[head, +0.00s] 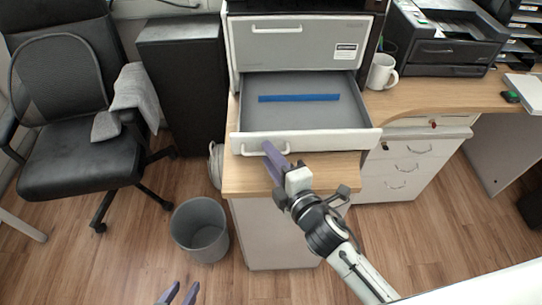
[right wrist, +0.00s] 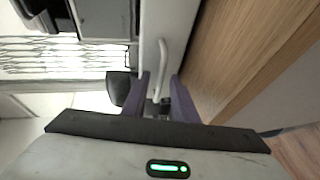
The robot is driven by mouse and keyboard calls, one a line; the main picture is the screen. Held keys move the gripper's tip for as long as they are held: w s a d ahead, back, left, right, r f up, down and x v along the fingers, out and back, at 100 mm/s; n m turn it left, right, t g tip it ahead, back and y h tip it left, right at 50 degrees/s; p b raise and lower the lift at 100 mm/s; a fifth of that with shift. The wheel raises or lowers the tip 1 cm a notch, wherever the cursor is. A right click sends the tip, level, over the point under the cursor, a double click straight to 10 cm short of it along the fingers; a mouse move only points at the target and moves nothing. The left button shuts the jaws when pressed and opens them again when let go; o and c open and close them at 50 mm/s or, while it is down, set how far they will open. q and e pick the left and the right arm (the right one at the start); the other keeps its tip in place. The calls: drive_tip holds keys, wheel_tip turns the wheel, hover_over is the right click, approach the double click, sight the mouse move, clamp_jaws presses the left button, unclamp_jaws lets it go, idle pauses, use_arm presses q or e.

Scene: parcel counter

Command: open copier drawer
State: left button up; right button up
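The copier drawer (head: 300,142) is pulled out and shows its grey inside, with a blue strip (head: 299,98) lying in it. Its white bar handle (head: 250,152) is on the front face. My right gripper (head: 272,152) is at the right part of this handle. In the right wrist view, the handle (right wrist: 163,60) lies between the two purple fingers (right wrist: 159,82), with a gap on each side, so the gripper looks open around it. My left gripper (head: 178,292) is at the bottom edge, open and empty, well away from the drawer.
A closed upper drawer (head: 300,45) sits above the open one. A white mug (head: 382,72) stands on the wooden counter (head: 440,97) to the right. A grey bin (head: 200,230) and an office chair (head: 80,150) stand on the floor at left.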

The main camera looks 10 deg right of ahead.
drive_tip(key=v, duration=1)
drive_tip(key=shift+s+d, duration=0.1)
drive_tip(key=shift+s, duration=0.05)
idle(0.3)
drive_tip(key=s+d+f+m+g, duration=0.2)
drive_tip(key=s+f+m, duration=0.4)
drive_tip(key=f+m, duration=0.3)
drive_tip(key=s+d+f+m+g+h, duration=0.1)
drive_tip(key=s+d+f+m+g, duration=0.2)
drive_tip(key=f+m, duration=0.6)
drive_tip(key=s+f+g, duration=0.1)
drive_tip(key=s+g, duration=0.1)
drive_tip(key=s, duration=0.1)
drive_tip(key=shift+s+d+f, duration=0.2)
drive_tip(key=shift+s+f, duration=0.05)
